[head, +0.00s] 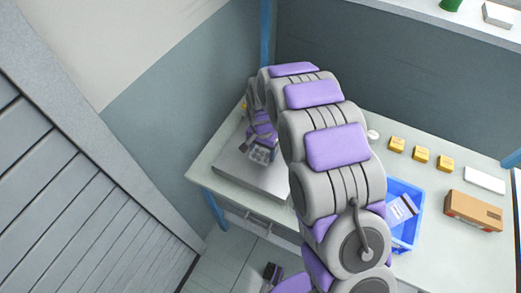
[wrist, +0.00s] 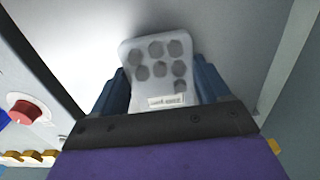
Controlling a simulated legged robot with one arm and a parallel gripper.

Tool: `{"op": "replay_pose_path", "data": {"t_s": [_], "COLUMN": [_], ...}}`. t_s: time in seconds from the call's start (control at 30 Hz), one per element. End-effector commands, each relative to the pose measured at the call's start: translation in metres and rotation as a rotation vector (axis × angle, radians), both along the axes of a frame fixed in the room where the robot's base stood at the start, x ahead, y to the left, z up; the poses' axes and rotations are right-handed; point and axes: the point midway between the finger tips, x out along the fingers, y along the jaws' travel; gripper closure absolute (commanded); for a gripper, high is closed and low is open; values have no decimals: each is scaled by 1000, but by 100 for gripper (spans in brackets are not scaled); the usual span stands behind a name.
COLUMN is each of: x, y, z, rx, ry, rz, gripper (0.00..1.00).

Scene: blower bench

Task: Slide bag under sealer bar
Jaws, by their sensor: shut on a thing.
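The bag (wrist: 156,66) is pale, with several dark grey round pieces showing through and a small white label near its lower edge. My gripper (wrist: 160,88) is shut on its near end, with a blue finger at each side. Beyond the bag lies a smooth pale grey surface. In the head view, the bag (head: 259,155) hangs at my gripper (head: 261,143) over a flat grey plate (head: 236,172) at the bench's left end. I cannot tell whether the bag touches the plate. I cannot make out the sealer bar clearly; my arm hides part of that area.
A blue crate (head: 417,192) with a packet in it stands right of my arm. Several yellow boxes (head: 420,154), a white box (head: 484,180) and a cardboard box (head: 473,210) stand farther right. A red knob (wrist: 28,110) shows left in the wrist view.

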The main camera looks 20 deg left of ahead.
Motion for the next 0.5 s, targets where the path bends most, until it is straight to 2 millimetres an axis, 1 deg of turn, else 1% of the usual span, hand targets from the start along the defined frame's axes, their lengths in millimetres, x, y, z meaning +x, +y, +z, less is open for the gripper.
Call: {"op": "replay_pose_path", "data": {"t_s": [0.5], "x": [29], "y": [-2], "z": [0], "rx": [2], "ry": [-2], "rz": [-1], "gripper": [62]}}
